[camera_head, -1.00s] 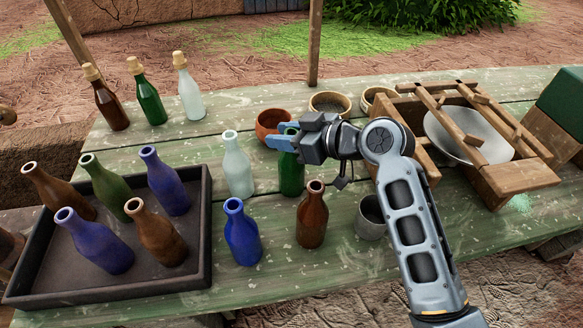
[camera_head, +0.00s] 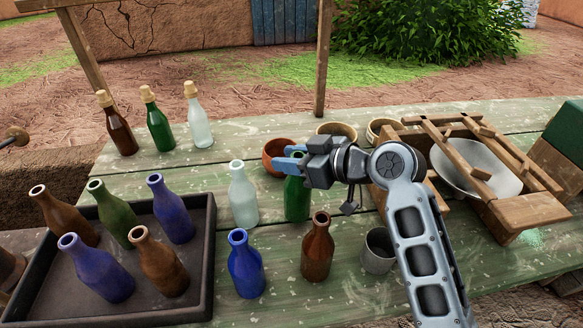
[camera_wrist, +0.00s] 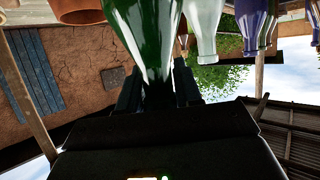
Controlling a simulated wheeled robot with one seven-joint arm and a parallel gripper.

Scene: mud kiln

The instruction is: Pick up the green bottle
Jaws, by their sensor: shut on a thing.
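The green bottle (camera_head: 297,202) stands near the middle of the table, just right of a clear pale bottle (camera_head: 243,195). My gripper (camera_head: 291,160) is shut on its neck from the right. The gripper hides the bottle's top in the head view. In the wrist view the green bottle (camera_wrist: 150,35) runs between the two dark fingers (camera_wrist: 158,92). It looks upright, and I cannot see a gap under its base.
A blue bottle (camera_head: 245,268) and a brown bottle (camera_head: 317,250) stand in front. A dark tray (camera_head: 205,285) with several bottles is at left. A terracotta bowl (camera_head: 274,150) is close behind the gripper. A grey cup (camera_head: 378,255) and wooden frame (camera_head: 520,215) stand right. Corked bottles (camera_head: 158,130) stand at back left.

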